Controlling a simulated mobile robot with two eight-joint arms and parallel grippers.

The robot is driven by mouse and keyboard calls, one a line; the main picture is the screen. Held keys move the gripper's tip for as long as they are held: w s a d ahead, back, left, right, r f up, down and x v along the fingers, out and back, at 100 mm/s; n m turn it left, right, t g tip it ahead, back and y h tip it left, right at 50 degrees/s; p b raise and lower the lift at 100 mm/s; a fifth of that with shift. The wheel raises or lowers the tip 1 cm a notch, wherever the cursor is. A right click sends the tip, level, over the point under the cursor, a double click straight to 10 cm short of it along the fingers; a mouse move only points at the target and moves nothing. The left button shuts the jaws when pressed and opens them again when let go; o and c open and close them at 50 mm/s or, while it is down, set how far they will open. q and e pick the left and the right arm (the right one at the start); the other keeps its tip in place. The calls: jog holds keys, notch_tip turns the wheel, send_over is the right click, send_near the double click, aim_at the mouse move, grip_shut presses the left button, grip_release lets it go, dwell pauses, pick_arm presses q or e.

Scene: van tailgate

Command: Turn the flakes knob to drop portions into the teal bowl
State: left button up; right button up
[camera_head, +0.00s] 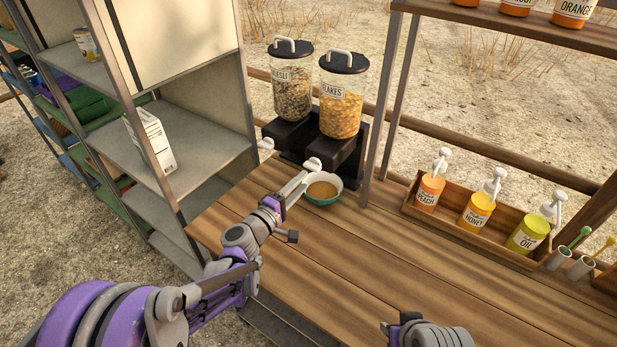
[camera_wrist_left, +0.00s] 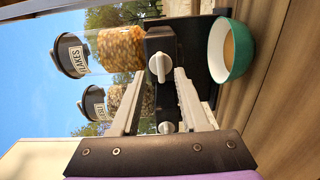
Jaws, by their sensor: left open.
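The flakes dispenser (camera_head: 341,100), a clear jar with a black lid and black base, stands at the back of the wooden table. Its white flakes knob (camera_head: 313,163) faces front and also shows in the wrist view (camera_wrist_left: 160,68). The teal bowl (camera_head: 325,202) sits on the table below the flakes outlet, with tan contents; it also shows in the wrist view (camera_wrist_left: 243,68). My left gripper (camera_head: 298,184) is open and empty at the flakes knob. In the wrist view its fingertips (camera_wrist_left: 158,82) lie on either side of the knob; contact cannot be told.
A muesli dispenser (camera_head: 291,88) with its own knob (camera_head: 266,144) stands left of the flakes one. A rack post (camera_head: 383,110) rises close to the right. A wooden tray (camera_head: 470,222) holds pump bottles. Metal shelves (camera_head: 205,125) stand left. The table front is clear.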

pick_arm(q)
jog(key=v, duration=0.5)
jog(key=shift+s+a, duration=0.1)
jog(key=shift+s, duration=0.05)
dwell(0.5)
jog(key=s+a+f+m+g+y, duration=0.25)
jog(key=s+m+g, duration=0.2)
jog(key=s, duration=0.55)
jog(key=s+a+f+m+g+y, duration=0.1)
jog(key=s+f+m+g+y, duration=0.3)
jog(key=s, duration=0.6)
jog(key=s+a+f+m+g+y, duration=0.1)
jog(key=s+a+f+m+y, duration=0.1)
jog(key=s+a, duration=0.6)
jog(key=shift+s+m+y, duration=0.35)
jog(key=shift+s+y, duration=0.1)
jog(key=shift+y, duration=0.3)
